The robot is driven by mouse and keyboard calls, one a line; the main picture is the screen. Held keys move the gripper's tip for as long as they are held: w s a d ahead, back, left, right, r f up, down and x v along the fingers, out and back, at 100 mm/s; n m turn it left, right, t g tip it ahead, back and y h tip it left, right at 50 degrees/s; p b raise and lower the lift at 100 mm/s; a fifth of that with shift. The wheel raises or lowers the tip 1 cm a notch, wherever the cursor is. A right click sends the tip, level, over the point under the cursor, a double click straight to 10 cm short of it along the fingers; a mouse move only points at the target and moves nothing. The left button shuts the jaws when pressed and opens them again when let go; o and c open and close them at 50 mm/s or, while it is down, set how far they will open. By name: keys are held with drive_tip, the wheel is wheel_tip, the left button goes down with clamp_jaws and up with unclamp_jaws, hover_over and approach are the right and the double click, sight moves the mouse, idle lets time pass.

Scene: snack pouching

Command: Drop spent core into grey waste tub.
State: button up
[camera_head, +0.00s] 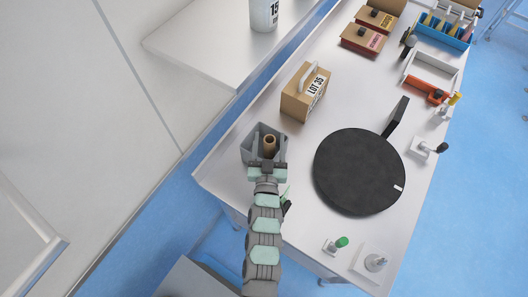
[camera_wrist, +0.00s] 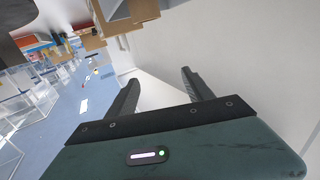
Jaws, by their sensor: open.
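The grey waste tub (camera_head: 249,146) stands on the table's near left part in the head view. The spent core (camera_head: 269,144), a brown cardboard tube, stands roughly upright within the tub's outline and appears to be inside it. Its lower end is hidden. My gripper (camera_head: 267,166) is at the tub's near side, just in front of the core. In the wrist view my gripper (camera_wrist: 160,82) has its two fingers spread, with nothing between them. Neither the tub nor the core can be made out clearly in the wrist view.
A cardboard box marked LOT 35 (camera_head: 304,92) stands behind the tub. A large black disc (camera_head: 358,171) lies to the right. A green-topped knob (camera_head: 341,242) is near the front edge. A shelf with a white canister (camera_head: 265,14) is at upper left.

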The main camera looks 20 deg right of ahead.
drive_tip(key=v, duration=0.3)
idle(0.5)
